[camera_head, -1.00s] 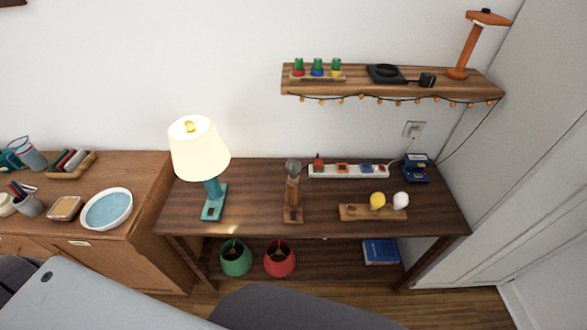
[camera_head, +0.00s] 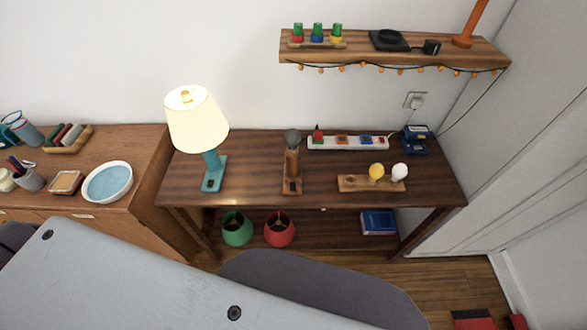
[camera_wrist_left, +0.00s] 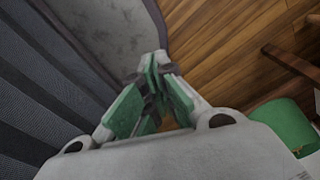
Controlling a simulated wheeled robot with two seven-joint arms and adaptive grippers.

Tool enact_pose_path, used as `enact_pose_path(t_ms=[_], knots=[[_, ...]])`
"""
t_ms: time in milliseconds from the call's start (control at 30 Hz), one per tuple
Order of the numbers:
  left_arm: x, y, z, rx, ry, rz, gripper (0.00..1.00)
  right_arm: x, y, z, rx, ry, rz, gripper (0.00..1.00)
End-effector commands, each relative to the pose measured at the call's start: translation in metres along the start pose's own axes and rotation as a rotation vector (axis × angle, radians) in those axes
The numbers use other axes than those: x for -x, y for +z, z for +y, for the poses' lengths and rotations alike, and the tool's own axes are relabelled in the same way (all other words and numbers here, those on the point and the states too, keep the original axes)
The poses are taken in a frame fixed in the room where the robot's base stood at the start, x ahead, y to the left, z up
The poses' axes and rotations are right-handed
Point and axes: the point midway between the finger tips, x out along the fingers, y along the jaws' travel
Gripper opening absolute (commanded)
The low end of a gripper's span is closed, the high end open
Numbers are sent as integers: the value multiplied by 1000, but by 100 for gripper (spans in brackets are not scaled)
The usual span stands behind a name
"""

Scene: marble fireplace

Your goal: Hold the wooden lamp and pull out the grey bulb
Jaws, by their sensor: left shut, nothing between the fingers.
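The wooden lamp (camera_head: 292,172) stands on the dark wooden table, with the grey bulb (camera_head: 292,137) seated in its top. Nothing touches either of them in the head view. My left gripper (camera_wrist_left: 156,62) shows in the left wrist view, its green-padded fingers brought together with nothing between them. It hangs over the floor, away from the lamp. My right gripper is in neither view.
A lit teal lamp (camera_head: 213,172) stands left of the wooden lamp. A power strip (camera_head: 348,142) lies behind, and a wooden holder (camera_head: 352,184) with yellow and white bulbs is right. Green (camera_head: 237,229) and red (camera_head: 279,229) shades sit on the lower shelf.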

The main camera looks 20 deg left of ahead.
Motion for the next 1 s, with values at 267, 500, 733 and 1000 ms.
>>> enact_pose_path(t_ms=[267, 500, 733, 1000], knots=[[2, 1, -3, 0, -3, -1, 23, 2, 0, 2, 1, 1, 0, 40], [19, -1, -1, 0, -1, 0, 36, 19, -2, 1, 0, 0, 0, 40], [44, -4, -1, 0, 0, 0, 36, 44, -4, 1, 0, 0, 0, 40], [60, -6, -1, 0, 0, 1, 36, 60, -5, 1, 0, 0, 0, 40]])
